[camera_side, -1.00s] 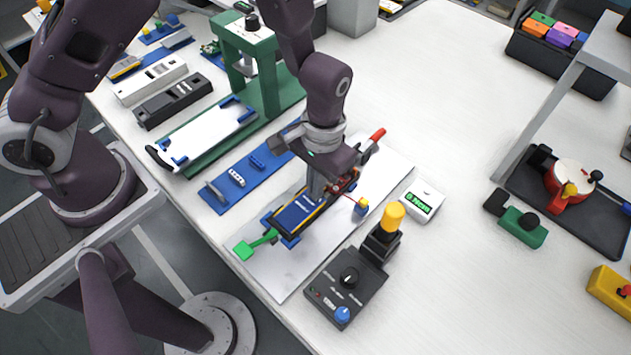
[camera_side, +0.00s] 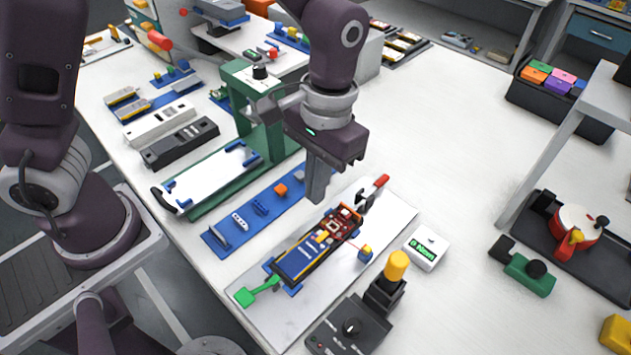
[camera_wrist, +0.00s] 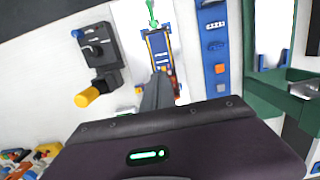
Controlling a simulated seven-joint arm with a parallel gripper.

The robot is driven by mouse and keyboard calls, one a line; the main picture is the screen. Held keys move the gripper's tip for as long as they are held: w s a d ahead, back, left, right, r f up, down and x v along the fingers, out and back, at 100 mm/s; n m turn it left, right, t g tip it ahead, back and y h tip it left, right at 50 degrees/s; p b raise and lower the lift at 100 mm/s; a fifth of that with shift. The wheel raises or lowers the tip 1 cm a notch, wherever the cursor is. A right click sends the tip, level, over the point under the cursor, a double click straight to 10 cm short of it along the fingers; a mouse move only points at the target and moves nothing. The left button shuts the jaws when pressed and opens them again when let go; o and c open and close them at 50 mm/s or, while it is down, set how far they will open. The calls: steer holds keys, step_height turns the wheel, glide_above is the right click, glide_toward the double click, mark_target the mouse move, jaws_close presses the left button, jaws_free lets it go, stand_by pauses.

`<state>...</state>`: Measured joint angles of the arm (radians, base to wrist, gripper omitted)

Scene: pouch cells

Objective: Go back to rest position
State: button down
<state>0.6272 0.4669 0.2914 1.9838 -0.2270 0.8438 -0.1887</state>
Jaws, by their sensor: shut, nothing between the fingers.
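My gripper (camera_side: 318,198) is shut and empty. In the side view it hangs above the work, with its fingertips over the gap between the blue strip and the grey plate. A blue pouch cell with a red circuit board (camera_side: 338,226) at its far end lies in a holder on the grey plate (camera_side: 395,228). In the wrist view my closed fingers (camera_wrist: 158,84) cover part of the blue pouch cell (camera_wrist: 157,45) and its board.
A blue strip (camera_side: 225,240) with small parts lies left of the plate. A green press frame (camera_side: 270,135) stands behind it. A control box with a yellow knob (camera_side: 397,265) and a white meter (camera_side: 427,250) stand at right. The table's right middle is clear.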

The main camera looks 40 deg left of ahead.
steer(key=s+a+r+t+h, duration=0.1)
steer(key=s+a+r+t, duration=0.2)
steer(key=r, duration=0.4)
steer(key=s+a+r+h, duration=0.1)
steer(key=s+a+r, duration=0.2)
steer(key=a+r, duration=0.25)
steer(key=s+a+r+t+y, duration=0.2)
steer(key=s+a+t, duration=0.2)
steer(key=s, duration=0.3)
steer(key=shift+s+a+r, duration=0.25)
steer(key=shift+s+a, duration=0.05)
steer(key=shift+a, duration=0.35)
